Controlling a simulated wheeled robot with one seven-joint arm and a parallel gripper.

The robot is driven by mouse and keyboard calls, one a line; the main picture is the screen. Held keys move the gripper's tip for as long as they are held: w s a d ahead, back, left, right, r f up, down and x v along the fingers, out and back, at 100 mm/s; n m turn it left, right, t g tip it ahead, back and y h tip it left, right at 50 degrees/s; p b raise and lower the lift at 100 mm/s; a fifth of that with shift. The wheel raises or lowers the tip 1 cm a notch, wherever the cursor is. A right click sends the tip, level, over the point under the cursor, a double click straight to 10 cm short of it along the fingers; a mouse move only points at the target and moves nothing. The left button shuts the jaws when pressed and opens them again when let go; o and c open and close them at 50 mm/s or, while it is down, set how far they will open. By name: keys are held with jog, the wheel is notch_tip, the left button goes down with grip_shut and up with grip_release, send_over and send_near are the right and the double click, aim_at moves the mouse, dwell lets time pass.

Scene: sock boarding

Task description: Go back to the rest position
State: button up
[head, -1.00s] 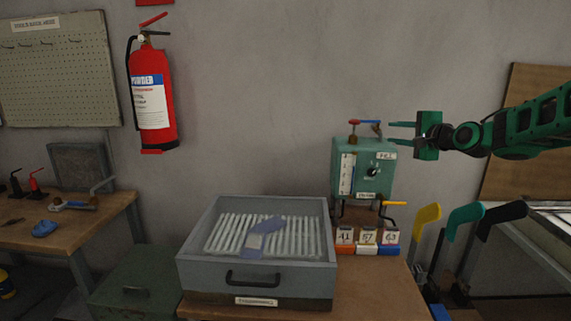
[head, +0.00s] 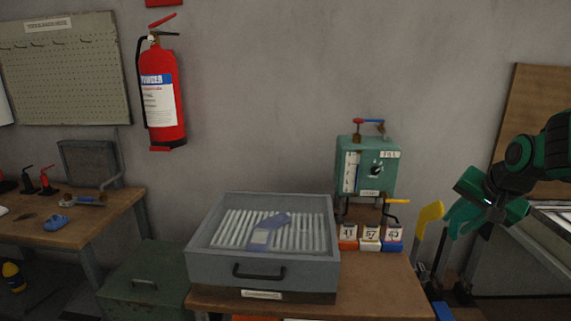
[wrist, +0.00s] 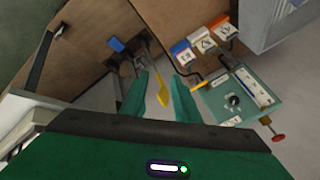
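My gripper (head: 478,208) is in the air at the right of the head view, to the right of the green fill machine. In the wrist view, its two green fingers (wrist: 160,92) stand apart with nothing held between them. A blue-grey sock (head: 266,232) lies on the white slats in the grey open-topped box (head: 222,272) on the table, well to the left of my gripper. The green machine (head: 378,162) has a dial, a gauge and a red and blue valve; it also shows in the wrist view (wrist: 232,105).
Number blocks (head: 370,236) stand before the machine. A yellow paddle-like form (head: 428,215) is left of my gripper; others there are hidden behind it. A red extinguisher (head: 160,95) hangs on the wall. A side table (head: 95,218) is at left.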

jog(key=s+f+n+g, duration=0.1)
jog(key=s+f+g, duration=0.2)
jog(key=s, duration=1.1)
jog(key=s+a+f+n+g, duration=0.1)
jog(key=s+f+n+g, duration=0.1)
jog(key=s, duration=1.3)
notch_tip(320, 180, down, 2)
jog(key=shift+f+g+y, duration=0.1)
jog(key=shift+g+y, duration=0.2)
jog(key=shift+g, duration=0.6)
jog(key=shift+w+f, duration=0.25)
jog(key=shift+w, duration=0.4)
